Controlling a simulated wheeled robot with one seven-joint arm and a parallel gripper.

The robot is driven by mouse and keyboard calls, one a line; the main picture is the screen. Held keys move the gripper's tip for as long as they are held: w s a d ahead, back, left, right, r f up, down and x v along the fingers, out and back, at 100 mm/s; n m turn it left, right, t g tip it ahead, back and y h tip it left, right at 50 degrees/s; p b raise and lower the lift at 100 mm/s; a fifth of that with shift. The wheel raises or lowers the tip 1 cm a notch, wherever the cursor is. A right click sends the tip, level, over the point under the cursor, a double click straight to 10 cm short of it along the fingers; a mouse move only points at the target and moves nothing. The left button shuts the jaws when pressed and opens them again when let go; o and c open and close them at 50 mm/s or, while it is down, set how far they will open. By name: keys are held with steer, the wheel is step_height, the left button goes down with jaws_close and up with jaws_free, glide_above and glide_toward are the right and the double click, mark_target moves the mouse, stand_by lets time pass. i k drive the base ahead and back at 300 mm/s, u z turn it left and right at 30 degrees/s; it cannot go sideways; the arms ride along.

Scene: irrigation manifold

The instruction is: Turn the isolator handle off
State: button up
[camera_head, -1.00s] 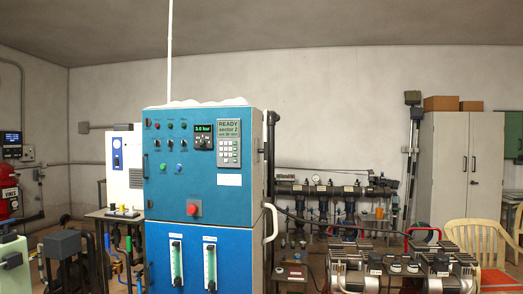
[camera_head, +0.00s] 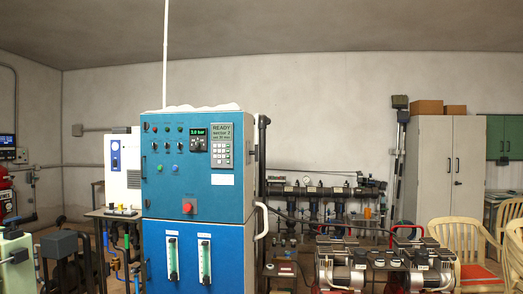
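The tall blue control cabinet (camera_head: 200,190) stands left of centre in the head view. Its front carries small knobs and lamps, a lit display (camera_head: 198,134), a keypad (camera_head: 221,154) and a red round button (camera_head: 188,206). A pale curved handle (camera_head: 264,221) sticks out at its right side. I cannot tell for certain which part is the isolator handle, or its position. My gripper is not in view.
A bench with compressors (camera_head: 385,265) stands at the right front. Dark manifold piping (camera_head: 325,195) runs behind it. Yellowish chairs (camera_head: 460,238) and a pale locker (camera_head: 450,170) are at the right. A red machine (camera_head: 7,195) is at the far left edge.

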mark_target(256, 153)
steer(key=z, duration=0.45)
steer(key=i, duration=1.3)
steer(key=z, duration=0.65)
steer(key=i, duration=0.55)
steer(key=u, duration=0.85)
steer(key=i, duration=0.7)
steer(key=u, duration=0.9)
steer(key=i, duration=0.85)
steer(key=u, duration=0.15)
